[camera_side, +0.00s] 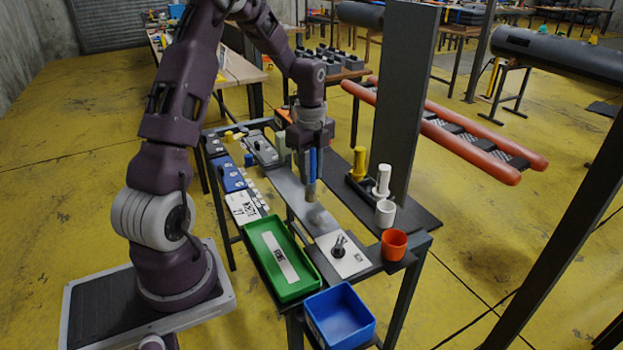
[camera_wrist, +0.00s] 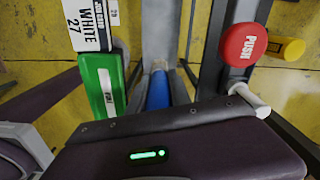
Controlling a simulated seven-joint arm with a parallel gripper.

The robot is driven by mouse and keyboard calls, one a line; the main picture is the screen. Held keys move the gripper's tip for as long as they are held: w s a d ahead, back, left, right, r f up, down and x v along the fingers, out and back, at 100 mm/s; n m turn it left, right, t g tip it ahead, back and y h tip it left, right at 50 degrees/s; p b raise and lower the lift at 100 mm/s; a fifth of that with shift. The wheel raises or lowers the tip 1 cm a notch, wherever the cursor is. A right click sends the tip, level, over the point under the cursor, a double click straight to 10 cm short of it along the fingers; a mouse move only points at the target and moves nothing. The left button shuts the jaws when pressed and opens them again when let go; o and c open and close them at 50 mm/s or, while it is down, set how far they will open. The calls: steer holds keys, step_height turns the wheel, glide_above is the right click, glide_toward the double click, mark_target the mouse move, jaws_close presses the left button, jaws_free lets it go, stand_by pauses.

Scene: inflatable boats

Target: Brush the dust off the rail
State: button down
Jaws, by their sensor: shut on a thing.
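My gripper (camera_side: 310,150) is shut on a brush with a blue handle (camera_side: 313,163), held upright with its tip down. The brush's pale bristle end (camera_side: 311,190) is just above or touching the grey metal rail (camera_side: 289,187); I cannot tell which. A darker dull patch, perhaps dust (camera_side: 317,216), lies on the rail just in front of the brush. In the wrist view the blue handle (camera_wrist: 158,92) points away over the grey rail (camera_wrist: 160,25), with a tan end.
Left of the rail are a green tray (camera_side: 262,234) and a white label card (camera_side: 243,207). A blue bin (camera_side: 340,318), a switch plate (camera_side: 350,264) and an orange cup (camera_side: 394,244) stand near the front. A white post (camera_side: 382,180), yellow post (camera_side: 358,163) and tall dark panel (camera_side: 405,100) stand right.

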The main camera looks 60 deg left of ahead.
mark_target(312, 189)
steer(key=shift+r, duration=2)
steer(key=shift+f, duration=0.15)
steer(key=shift+f, duration=3.55)
steer(key=shift+d+f, duration=0.25)
steer(key=shift+f, duration=0.05)
steer(key=shift+d, duration=3.8)
steer(key=shift+a, duration=4.15)
steer(key=shift+d+r, duration=0.15)
steer(key=shift+r, duration=3.85)
steer(key=shift+f, duration=0.1)
